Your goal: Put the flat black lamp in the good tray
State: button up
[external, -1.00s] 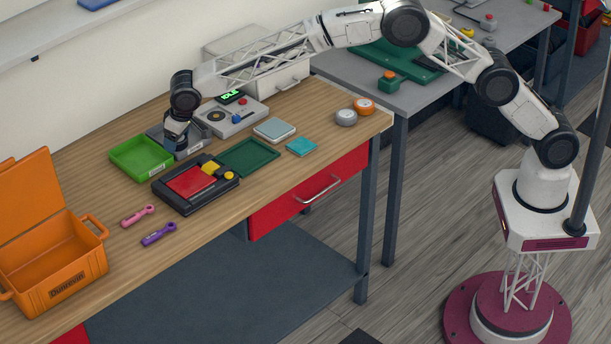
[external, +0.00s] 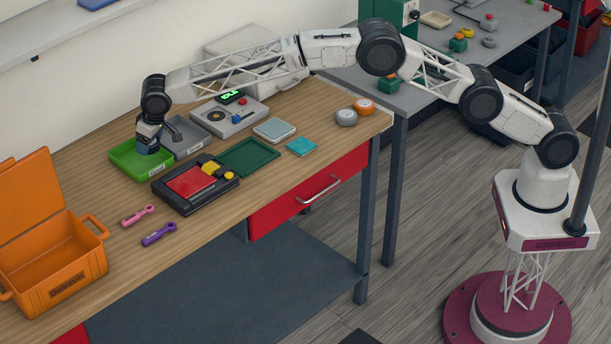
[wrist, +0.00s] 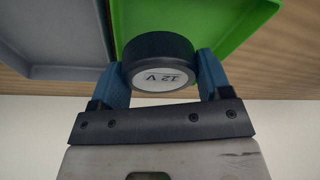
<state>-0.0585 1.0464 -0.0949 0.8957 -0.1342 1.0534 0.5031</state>
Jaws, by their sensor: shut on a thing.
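A flat black round lamp (wrist: 150,54) with a white face marked "12 V" is between my gripper's blue fingers in the wrist view. My gripper (wrist: 163,80) is shut on it. In the external view my gripper (external: 148,143) points down over the bright green tray (external: 155,166), and the lamp is hidden there. The green tray also shows beyond the lamp in the wrist view (wrist: 225,22). A grey tray (external: 190,142) stands right beside the green one. I cannot read the trays' labels, so I cannot tell which is the good tray.
A tester box (external: 228,117) with a lit green display stands right of the grey tray. A black case with red and yellow parts (external: 195,185) lies in front of the green tray. Two wrenches (external: 158,234) and an orange box (external: 60,260) are at the left front.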

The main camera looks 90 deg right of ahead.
aim_at(141, 160)
jog(key=shift+w+f, duration=0.15)
jog(key=shift+w, duration=1.55)
jog(key=shift+f, duration=1.75)
jog(key=shift+f, duration=0.1)
jog(key=o, duration=1)
jog(key=shift+o, duration=0.2)
jog(key=v, duration=1.1)
jog(key=shift+a, duration=0.1)
jog(key=shift+s+r, duration=0.15)
jog(key=shift+r, duration=0.4)
